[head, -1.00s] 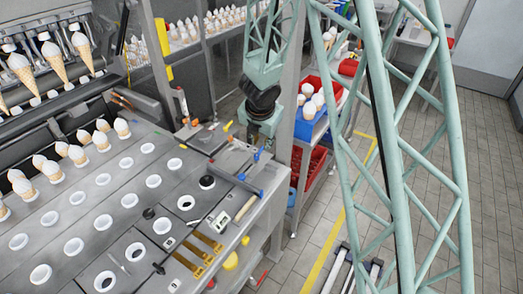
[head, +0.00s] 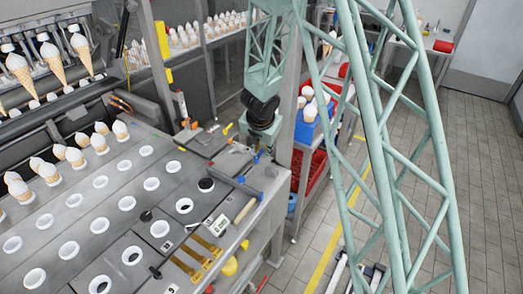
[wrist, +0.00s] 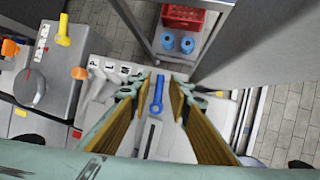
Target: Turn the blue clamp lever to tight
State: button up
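The blue clamp lever (wrist: 157,95) shows in the wrist view as a blue bar with a round end, above a slotted grey plate. My gripper (wrist: 158,86) is open, with one yellow-brown finger on each side of the lever. Gaps show between the fingers and the lever; I cannot tell how high above it the tips are. In the head view, a small blue part (head: 258,157) at the bench's right end, just below my wrist, appears to be this lever. My fingers are not clear there.
A red crate (wrist: 185,18) and blue rolls (wrist: 177,43) lie beyond. In the head view, the bench holds a wooden-handled tool (head: 245,210); floor (head: 310,240) is open to the right.

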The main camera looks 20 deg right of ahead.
grip_shut()
jog(key=shift+s+d+m, duration=0.1)
jog(key=shift+m, duration=0.3)
jog(key=shift+o, duration=0.9)
grip_release()
jog(key=shift+r, duration=0.2)
jog(key=v, duration=1.1)
jog(key=shift+a+r, duration=0.2)
jog(key=shift+a, duration=0.1)
jog(key=shift+s, duration=0.1)
dwell(0.7)
